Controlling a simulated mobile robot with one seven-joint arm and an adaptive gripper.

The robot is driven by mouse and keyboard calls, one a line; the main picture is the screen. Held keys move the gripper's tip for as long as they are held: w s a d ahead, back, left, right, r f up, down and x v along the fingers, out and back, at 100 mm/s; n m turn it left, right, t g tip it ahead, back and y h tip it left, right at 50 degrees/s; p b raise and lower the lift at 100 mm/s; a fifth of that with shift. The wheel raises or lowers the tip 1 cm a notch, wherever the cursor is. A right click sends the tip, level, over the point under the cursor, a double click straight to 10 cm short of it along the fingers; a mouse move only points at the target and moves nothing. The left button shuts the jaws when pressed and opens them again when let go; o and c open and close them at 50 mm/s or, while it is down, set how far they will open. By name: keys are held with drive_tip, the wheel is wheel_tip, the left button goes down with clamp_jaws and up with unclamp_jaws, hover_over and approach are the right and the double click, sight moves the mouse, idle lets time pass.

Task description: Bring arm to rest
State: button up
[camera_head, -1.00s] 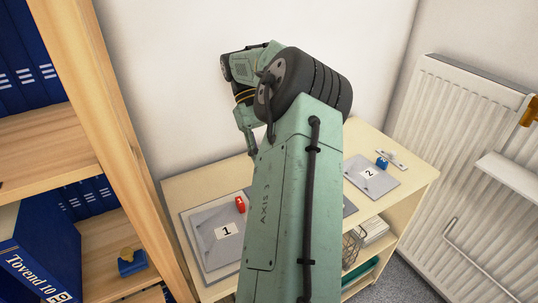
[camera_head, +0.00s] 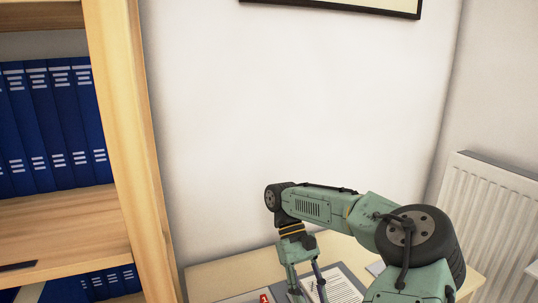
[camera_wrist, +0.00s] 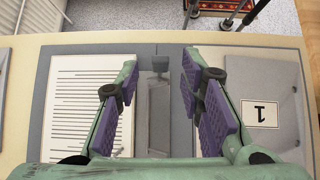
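My arm's green links rise at the lower right of the head view and bend down to my gripper (camera_head: 305,285) above the low table (camera_head: 215,272). In the wrist view my gripper (camera_wrist: 160,95) is open, its two purple-padded fingers wide apart with nothing held between them. Below the fingers lie a white sheet with printed lines (camera_wrist: 78,100) on the left and a grey panel with a card marked 1 (camera_wrist: 260,112) on the right. A dark grey strip of the table's fittings shows between the fingers.
A wooden shelf (camera_head: 125,150) with blue binders (camera_head: 50,125) stands at the left. A white radiator (camera_head: 490,215) is at the right. A framed print's lower edge (camera_head: 350,7) shows high on the bare wall. Dark legs of something red-trimmed (camera_wrist: 215,8) stand beyond the table edge.

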drive_tip(key=shift+x, duration=1.4)
